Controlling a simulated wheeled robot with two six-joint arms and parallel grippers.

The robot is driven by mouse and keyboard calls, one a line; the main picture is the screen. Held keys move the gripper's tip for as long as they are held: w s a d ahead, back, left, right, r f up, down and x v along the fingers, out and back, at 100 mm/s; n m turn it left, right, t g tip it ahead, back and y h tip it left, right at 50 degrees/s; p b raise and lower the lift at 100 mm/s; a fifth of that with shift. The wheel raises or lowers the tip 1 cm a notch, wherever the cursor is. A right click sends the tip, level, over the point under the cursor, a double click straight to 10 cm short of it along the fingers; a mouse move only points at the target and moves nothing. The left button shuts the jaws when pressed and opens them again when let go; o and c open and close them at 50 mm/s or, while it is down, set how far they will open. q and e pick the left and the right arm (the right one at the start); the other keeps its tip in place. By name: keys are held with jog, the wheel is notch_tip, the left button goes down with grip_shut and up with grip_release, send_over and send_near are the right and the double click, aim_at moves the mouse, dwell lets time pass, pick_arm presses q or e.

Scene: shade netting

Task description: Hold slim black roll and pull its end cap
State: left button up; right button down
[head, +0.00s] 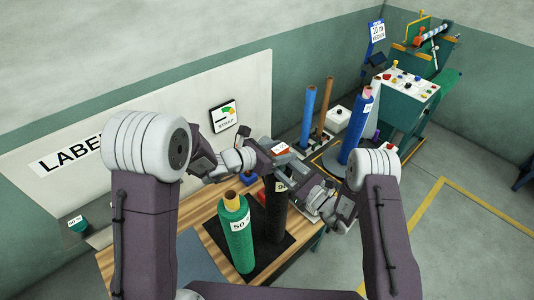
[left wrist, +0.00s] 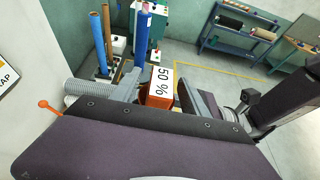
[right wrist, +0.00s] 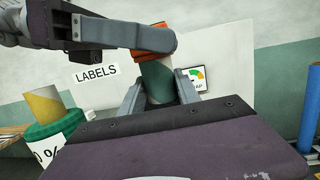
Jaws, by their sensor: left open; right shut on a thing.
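The slim black roll (head: 276,215) stands upright on a dark mat, with a white label near its top. My right gripper (head: 295,172) is shut on its upper part; in the right wrist view the held roll (right wrist: 158,85) looks dark teal between the fingers. An orange-red piece, seemingly the end cap (right wrist: 150,55), sits above it. An orange piece also shows in the left wrist view, by a white 50 % label (left wrist: 161,78). My left gripper (head: 270,155) is open at the top of the roll, its fingers either side of the orange piece; contact cannot be told.
A thicker green roll (head: 236,232) with a yellow core stands close left of the black roll on the wooden table (head: 195,218). The LABELS board (head: 190,110) is behind. Blue rolls (head: 357,130) and a green machine (head: 405,95) stand to the right.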

pick_arm(q)
jog(key=shift+x, duration=1.2)
grip_shut()
jog(key=shift+r, duration=0.2)
jog(key=shift+r, duration=0.55)
jog(key=shift+r, duration=1.55)
jog(key=shift+r, duration=0.1)
